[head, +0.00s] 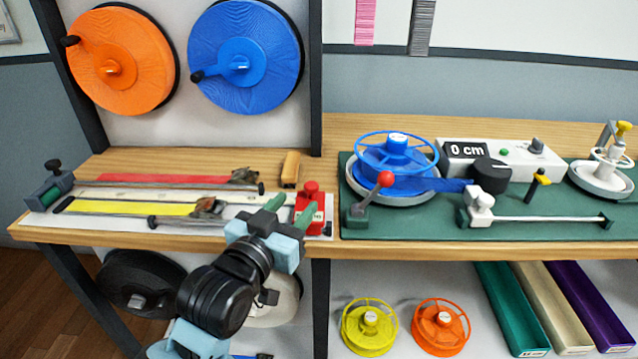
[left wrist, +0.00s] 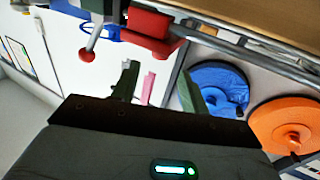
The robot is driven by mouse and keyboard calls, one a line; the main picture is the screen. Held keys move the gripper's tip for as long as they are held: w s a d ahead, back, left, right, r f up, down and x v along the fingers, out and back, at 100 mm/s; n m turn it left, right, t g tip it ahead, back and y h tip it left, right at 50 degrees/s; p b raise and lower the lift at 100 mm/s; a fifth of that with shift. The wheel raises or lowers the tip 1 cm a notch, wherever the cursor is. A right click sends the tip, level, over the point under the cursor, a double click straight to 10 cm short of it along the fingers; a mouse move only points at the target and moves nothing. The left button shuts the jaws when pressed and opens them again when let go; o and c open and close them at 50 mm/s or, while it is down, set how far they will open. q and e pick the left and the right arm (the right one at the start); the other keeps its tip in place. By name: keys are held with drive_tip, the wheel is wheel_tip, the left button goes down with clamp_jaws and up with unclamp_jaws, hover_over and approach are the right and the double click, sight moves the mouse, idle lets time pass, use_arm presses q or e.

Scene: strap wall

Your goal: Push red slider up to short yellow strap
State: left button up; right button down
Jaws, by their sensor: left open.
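The yellow strap (head: 135,208) lies along the front of the pale measuring board, with a brown clasp (head: 208,207) at its right end. The red slider (head: 311,198) stands upright at the board's right end, well apart from the strap. My left gripper (head: 291,208) is open and empty just left of the slider, its green fingers over the board; I cannot tell whether they touch the slider. In the left wrist view the open fingers (left wrist: 159,87) show with the red slider (left wrist: 150,26) beyond them. My right gripper is out of view.
A red strap (head: 165,179) lies behind the yellow one. A tan block (head: 290,169) stands behind the board. To the right, a green panel (head: 400,226) carries a red-knobbed lever (head: 385,180) close to the slider and a blue reel (head: 396,160).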

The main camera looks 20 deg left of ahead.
sight(308, 188)
use_arm(q)
drive_tip(key=shift+w+d, duration=0.2)
drive_tip(key=shift+w, duration=1.7)
drive_tip(key=shift+w+d, duration=0.2)
drive_tip(key=shift+w, duration=1.7)
clamp_jaws()
